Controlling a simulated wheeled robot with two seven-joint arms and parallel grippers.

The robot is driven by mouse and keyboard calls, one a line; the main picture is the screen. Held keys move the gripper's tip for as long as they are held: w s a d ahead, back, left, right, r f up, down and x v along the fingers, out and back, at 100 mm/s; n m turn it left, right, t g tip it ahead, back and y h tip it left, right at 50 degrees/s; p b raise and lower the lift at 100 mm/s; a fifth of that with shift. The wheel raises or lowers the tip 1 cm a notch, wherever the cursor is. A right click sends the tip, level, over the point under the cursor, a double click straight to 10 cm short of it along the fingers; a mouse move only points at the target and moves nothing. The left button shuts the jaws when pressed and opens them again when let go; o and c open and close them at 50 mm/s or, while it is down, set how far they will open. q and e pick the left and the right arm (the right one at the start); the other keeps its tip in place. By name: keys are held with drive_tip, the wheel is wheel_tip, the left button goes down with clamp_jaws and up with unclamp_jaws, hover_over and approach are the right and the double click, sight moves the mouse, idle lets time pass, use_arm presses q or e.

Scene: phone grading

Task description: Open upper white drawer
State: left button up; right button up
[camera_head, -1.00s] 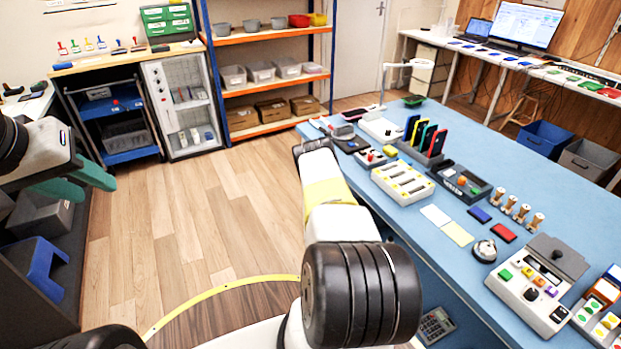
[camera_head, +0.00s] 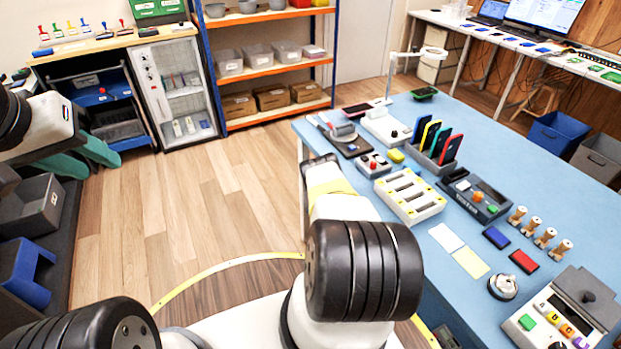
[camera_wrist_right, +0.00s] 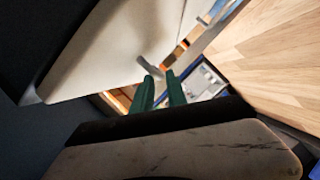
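A whitish box unit (camera_head: 434,66) stands under the back desk. It may be the white drawer unit, but its drawer fronts are too small to make out. My left gripper (camera_head: 88,158) is at the left edge of the head view, with teal fingers that look apart and nothing visible between them. My right arm (camera_head: 340,200) reaches forward beside the blue table, and its fingers are hidden in the head view. In the right wrist view my right gripper (camera_wrist_right: 160,92) has two green fingers apart, with nothing between them. Neither gripper is near the whitish unit.
The blue table (camera_head: 415,270) on the right holds phones, trays and small tools. Shelving (camera_head: 268,65) and a glass-fronted white cabinet (camera_head: 176,90) stand at the back. The wooden floor (camera_head: 230,190) between is clear.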

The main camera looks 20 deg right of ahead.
drive_tip(key=shift+x, duration=1.95)
clamp_jaws()
